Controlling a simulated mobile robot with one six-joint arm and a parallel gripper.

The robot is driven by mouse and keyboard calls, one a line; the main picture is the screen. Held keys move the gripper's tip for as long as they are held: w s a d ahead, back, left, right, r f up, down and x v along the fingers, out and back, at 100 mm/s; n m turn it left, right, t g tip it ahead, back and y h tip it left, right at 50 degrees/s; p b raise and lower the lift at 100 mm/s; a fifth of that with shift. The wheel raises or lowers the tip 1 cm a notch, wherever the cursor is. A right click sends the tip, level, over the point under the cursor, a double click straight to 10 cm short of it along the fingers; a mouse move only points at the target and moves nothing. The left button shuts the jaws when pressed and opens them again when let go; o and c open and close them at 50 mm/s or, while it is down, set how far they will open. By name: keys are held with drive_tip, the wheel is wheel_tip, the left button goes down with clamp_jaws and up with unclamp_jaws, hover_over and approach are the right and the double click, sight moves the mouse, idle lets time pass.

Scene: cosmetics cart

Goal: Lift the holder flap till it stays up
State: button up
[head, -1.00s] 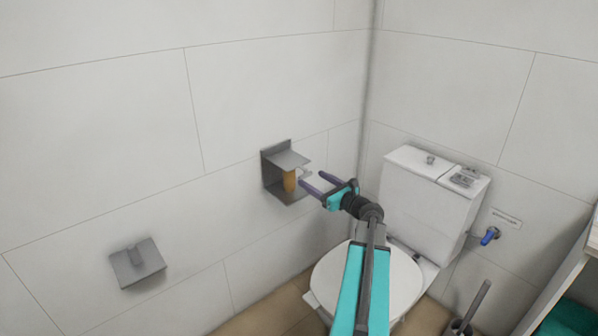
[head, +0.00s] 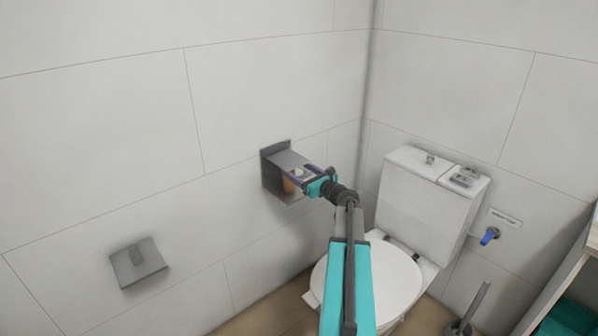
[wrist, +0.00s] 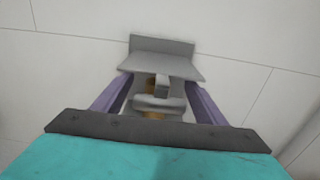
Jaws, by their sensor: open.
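The grey metal holder (head: 270,178) is fixed to the left wall near the corner. Its flap (head: 288,159) juts out from the wall plate over a brown roll core (head: 288,186). My gripper (head: 295,175) is open at the holder's front, with its purple fingers just under the flap's outer part. In the wrist view the flap (wrist: 165,62) lies ahead, with one finger on each side of the holder's middle. A grey bar and part of the brown core (wrist: 152,115) show between the fingers. Whether the fingers touch the flap cannot be told.
A white toilet (head: 425,205) stands right of the holder, its lid below my arm. A grey wall plate with a hook (head: 138,263) is at lower left. A brush (head: 470,310) stands at lower right. The wall above the holder is clear.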

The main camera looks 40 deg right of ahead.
drive_tip(key=c, duration=1.2)
drive_tip(key=shift+d, duration=0.2)
drive_tip(key=c, duration=0.3)
drive_tip(key=shift+a, duration=0.15)
drive_tip(key=shift+r, duration=0.1)
